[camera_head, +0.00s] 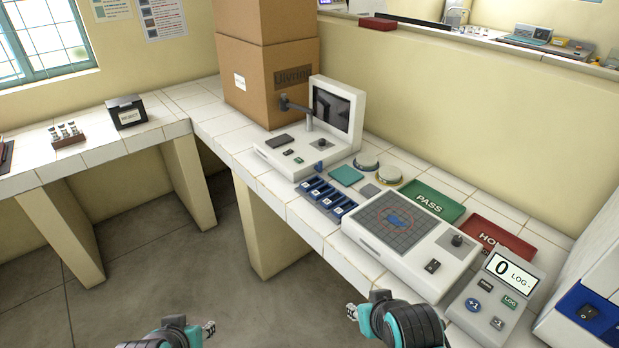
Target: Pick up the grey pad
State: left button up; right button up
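A small flat grey pad (370,191) lies on the white tiled counter (305,220), beside a teal pad (345,175) and close to two round lidded dishes (387,176). My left gripper (209,329) is at the bottom of the view, over the floor and well away from the pad. My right gripper (351,312) is in front of the counter's edge, nearer to the viewer than the pad and apart from it. Both grippers are small in view, and the gap between their fingers is not clear. Neither visibly holds anything.
A blue slotted rack (325,196) lies left of the pad. A white device with a gridded plate (360,238) lies in front. A monitor device (336,106) and cardboard boxes (270,80) stand behind.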

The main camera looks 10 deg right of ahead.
aim_at(369, 191)
jog(key=i+j+u, duration=0.45)
jog(key=i+u, duration=0.5)
jog(key=i, duration=0.15)
jog(key=i+z, duration=0.3)
jog(key=i+j+z, duration=0.3)
jog(key=i, duration=0.15)
jog(key=l, duration=0.1)
